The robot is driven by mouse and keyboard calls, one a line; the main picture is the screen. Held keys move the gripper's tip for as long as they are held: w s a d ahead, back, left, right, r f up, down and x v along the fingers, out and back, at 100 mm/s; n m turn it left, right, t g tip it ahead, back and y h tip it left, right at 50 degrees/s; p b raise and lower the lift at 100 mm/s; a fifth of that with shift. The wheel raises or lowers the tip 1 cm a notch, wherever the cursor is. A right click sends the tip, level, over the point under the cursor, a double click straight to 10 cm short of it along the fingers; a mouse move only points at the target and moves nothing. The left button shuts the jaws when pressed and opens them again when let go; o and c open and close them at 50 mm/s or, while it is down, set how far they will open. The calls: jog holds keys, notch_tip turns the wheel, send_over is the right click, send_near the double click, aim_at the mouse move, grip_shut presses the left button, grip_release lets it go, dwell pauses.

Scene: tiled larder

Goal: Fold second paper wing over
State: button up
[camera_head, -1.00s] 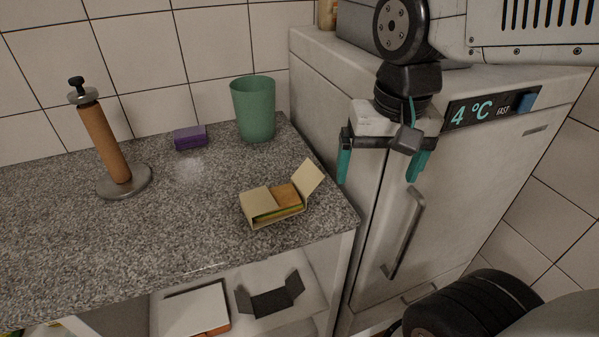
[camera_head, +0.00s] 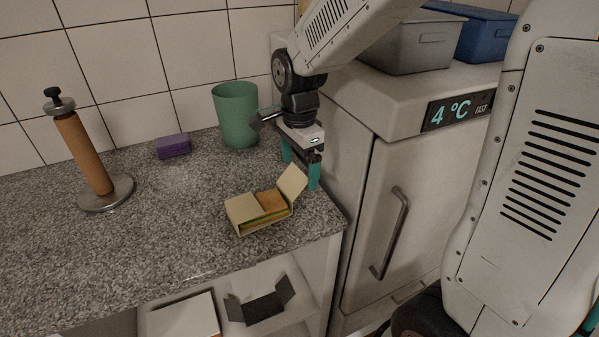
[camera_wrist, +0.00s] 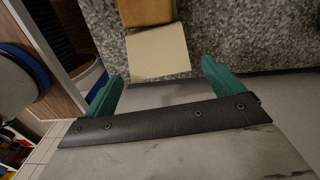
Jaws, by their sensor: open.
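A sandwich in a paper wrap (camera_head: 262,206) lies near the right front corner of the speckled counter. Its left paper wing (camera_head: 243,211) is folded over the filling. Its right paper wing (camera_head: 292,183) stands up and leans outward. The bread (camera_head: 271,198) shows between the wings. In the wrist view the raised wing (camera_wrist: 158,51) and the bread (camera_wrist: 147,12) are at the top. My gripper (camera_head: 301,168) is open and empty, just behind and right of the raised wing, with teal fingers pointing down. In the wrist view its fingers (camera_wrist: 162,88) are spread on either side below that wing.
A purple block (camera_head: 173,146) and a roll holder (camera_head: 86,160) are further left. The fridge (camera_head: 385,200) rises right of the counter. A black open box (camera_head: 262,307) is on the shelf below.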

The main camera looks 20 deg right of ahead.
aim_at(292, 181)
jog(key=shift+f, duration=1.35)
jog(key=c, duration=1)
jog(key=shift+a, duration=0.1)
